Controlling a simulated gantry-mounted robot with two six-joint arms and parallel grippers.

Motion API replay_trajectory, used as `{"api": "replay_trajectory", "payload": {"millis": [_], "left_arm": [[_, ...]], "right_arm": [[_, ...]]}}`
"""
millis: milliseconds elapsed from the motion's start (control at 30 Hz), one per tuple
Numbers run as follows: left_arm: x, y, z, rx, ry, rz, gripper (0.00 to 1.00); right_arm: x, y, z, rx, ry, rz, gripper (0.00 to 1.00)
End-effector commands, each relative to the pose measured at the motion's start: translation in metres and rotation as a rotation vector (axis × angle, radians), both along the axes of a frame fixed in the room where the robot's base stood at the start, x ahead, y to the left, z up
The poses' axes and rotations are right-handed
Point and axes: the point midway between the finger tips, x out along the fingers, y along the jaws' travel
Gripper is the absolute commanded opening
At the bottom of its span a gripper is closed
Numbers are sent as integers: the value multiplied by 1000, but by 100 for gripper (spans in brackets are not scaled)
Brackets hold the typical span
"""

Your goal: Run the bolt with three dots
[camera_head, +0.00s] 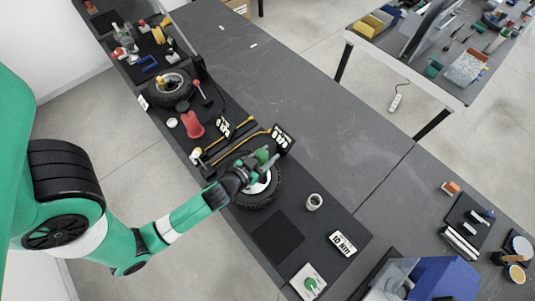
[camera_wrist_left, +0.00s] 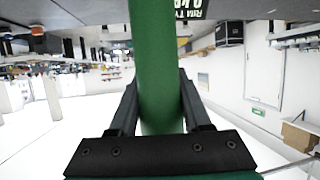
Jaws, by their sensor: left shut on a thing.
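My left gripper (camera_head: 248,170) reaches over the near wheel (camera_head: 262,201), a black tyre with a pale rim. It is shut on a green cylindrical tool (camera_head: 264,155), held above or at the wheel's face; contact is unclear. In the left wrist view the green cylinder (camera_wrist_left: 157,60) stands between the two dark fingers (camera_wrist_left: 158,105). The gripper and tool cover much of the wheel's centre. Bolts and dot marks are too small or hidden to tell. A second wheel (camera_head: 170,92) lies farther up the bench. My right gripper is not in view.
A red funnel-shaped thing (camera_head: 192,124) and yellow-black rods (camera_head: 236,138) lie between the wheels. A white ring-shaped cup (camera_head: 315,202), a dark square pad (camera_head: 278,237) and a lettered sign (camera_head: 343,244) are nearer. The grey table (camera_head: 330,125) is largely clear.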

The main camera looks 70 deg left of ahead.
Motion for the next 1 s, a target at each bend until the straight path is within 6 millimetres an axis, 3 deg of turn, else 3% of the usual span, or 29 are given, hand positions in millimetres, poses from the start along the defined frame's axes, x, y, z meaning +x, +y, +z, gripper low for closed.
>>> {"api": "replay_trajectory", "payload": {"millis": [367,800,1000], "left_arm": [[-1,0,-1,-1,4,1,0],[0,0,54,1,-1,0,0],[0,0,56,1,0,0,0]], "right_arm": [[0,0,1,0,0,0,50],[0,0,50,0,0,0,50],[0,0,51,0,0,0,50]]}}
